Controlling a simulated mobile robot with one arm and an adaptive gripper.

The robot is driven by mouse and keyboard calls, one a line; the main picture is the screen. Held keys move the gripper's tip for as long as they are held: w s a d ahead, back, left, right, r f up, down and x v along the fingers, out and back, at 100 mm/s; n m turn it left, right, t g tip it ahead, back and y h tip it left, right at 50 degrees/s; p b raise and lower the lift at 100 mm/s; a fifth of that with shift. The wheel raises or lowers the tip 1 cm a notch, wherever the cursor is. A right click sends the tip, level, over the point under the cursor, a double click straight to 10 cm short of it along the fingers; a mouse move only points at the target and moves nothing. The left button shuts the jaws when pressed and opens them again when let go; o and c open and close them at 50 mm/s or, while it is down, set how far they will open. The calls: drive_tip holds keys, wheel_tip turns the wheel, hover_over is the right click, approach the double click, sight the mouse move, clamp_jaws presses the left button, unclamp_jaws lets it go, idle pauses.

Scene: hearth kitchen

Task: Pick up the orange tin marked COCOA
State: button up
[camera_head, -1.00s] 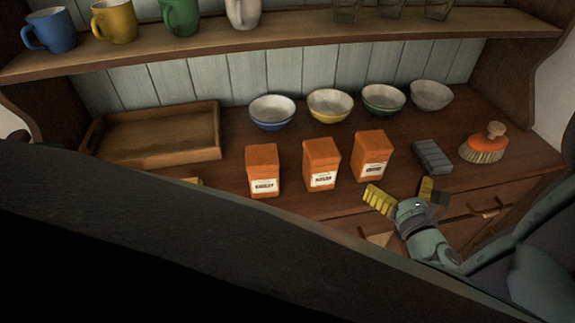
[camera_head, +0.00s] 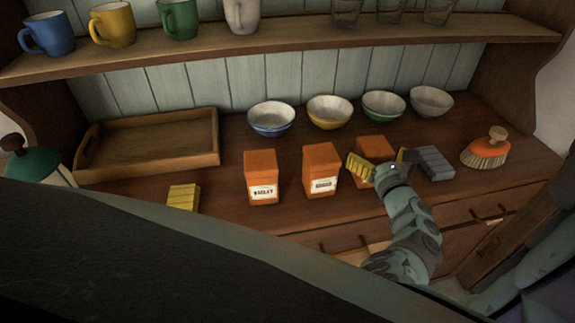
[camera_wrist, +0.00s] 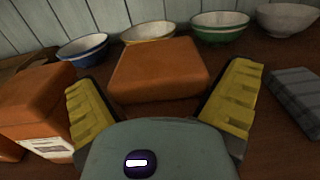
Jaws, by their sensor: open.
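Three orange tins stand in a row on the wooden counter. The left tin (camera_head: 261,177) has a white label that seems to read BARLEY. The middle tin (camera_head: 321,169) has a label too small to read surely; it shows in the wrist view at the left (camera_wrist: 38,98). The right tin (camera_head: 375,143) is partly behind my gripper, its label hidden; its top shows in the wrist view (camera_wrist: 158,68). I cannot read COCOA on any tin. My gripper (camera_head: 381,162) is open and empty, its yellow fingers (camera_wrist: 160,95) to either side of the right tin's near side.
A grey ribbed block (camera_head: 435,163) lies close right of my gripper, with an orange brush (camera_head: 486,150) beyond. Several bowls (camera_head: 330,112) stand behind the tins. A wooden tray (camera_head: 150,163) and a yellow block (camera_head: 183,198) are at left. A shelf (camera_head: 300,45) with mugs and glasses overhangs the back.

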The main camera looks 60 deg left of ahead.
drive_tip(key=c, duration=1.1)
drive_tip(key=shift+c, duration=0.2)
